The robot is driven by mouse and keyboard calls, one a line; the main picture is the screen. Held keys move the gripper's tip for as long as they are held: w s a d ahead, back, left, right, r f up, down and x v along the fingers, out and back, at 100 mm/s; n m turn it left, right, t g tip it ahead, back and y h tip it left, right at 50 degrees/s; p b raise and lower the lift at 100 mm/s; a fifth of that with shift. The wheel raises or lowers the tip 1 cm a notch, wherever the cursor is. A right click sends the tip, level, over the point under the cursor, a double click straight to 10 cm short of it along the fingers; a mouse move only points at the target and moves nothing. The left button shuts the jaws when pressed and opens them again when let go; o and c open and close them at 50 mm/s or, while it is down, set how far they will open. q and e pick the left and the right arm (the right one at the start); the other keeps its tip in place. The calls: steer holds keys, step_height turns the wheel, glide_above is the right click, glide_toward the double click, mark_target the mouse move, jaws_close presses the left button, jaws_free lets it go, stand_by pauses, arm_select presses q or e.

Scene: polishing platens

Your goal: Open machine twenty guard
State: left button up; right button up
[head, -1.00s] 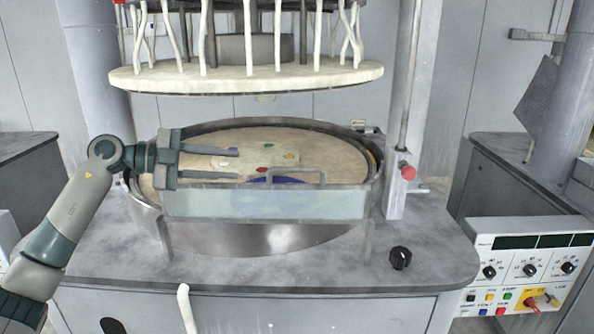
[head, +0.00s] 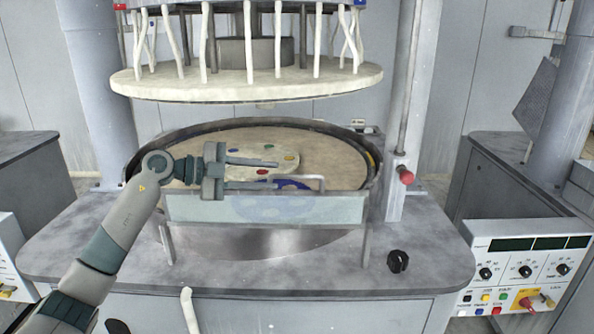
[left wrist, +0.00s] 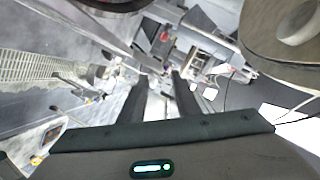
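The guard is a low, translucent panel (head: 340,208) standing along the front of the round machine basin, with a grey bar handle (head: 322,184) on its top edge. My left gripper (head: 276,174) is in front of the basin at handle height, its fingers apart and pointing right. They overlap the left part of the handle in the head view; I cannot tell whether they touch it. In the left wrist view the two dark fingers (left wrist: 160,78) are spread with nothing visible between them. My right gripper is out of view. I see no machine number.
A cream upper platen (head: 250,85) hangs above the basin. Below it lies a pale disc with coloured spots (head: 270,158). A column with a red knob (head: 405,175) stands right, a black dial (head: 398,261) sits on the deck, and a control panel (head: 530,270) is farther right.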

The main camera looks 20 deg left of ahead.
mark_target(291, 176)
arm_select(q)
steer(key=p+x, duration=0.2)
steer(key=x, duration=0.5)
steer(key=shift+r, duration=0.1)
steer(key=shift+w+d+f+p, duration=0.25)
steer(key=shift+w+d+p, duration=0.15)
steer(key=shift+d, duration=0.15)
jaws_close()
